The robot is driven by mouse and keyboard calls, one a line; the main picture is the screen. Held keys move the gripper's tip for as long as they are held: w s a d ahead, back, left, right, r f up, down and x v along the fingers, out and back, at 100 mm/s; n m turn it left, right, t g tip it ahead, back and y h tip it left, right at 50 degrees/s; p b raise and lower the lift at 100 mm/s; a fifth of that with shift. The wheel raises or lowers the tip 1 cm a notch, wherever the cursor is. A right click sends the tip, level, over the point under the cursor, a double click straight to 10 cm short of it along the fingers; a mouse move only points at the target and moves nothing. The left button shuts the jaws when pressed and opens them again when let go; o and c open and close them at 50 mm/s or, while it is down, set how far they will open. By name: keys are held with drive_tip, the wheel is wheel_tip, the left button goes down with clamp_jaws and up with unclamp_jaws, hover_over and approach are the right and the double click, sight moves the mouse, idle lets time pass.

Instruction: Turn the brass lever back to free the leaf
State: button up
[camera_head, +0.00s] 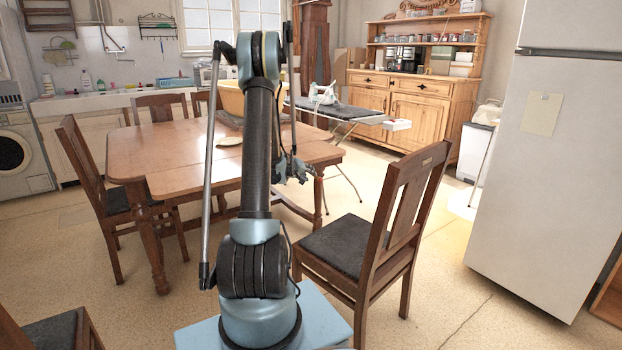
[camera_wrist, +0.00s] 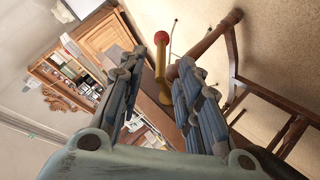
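A brass lever (camera_wrist: 160,70) with a red knob (camera_wrist: 161,38) shows in the wrist view, between the two fingers of my gripper (camera_wrist: 162,62). The fingers are spread, with gaps on both sides of the lever, and I see no clear contact. In the head view my gripper (camera_head: 292,168) is at the right edge of the wooden table (camera_head: 185,178), partly behind my arm. The lever cannot be made out there. A seam crosses the table top, which looks level. Which part is the leaf, I cannot tell.
A wooden chair (camera_head: 385,225) stands right of my arm, near the table. An ironing board (camera_head: 345,112) stands behind the gripper, with a dresser (camera_head: 420,100) beyond. A turned table leg (camera_wrist: 208,42) is close to the right finger. A fridge (camera_head: 555,150) is far right.

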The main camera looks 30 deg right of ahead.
drive_tip(key=shift+v, duration=1.45)
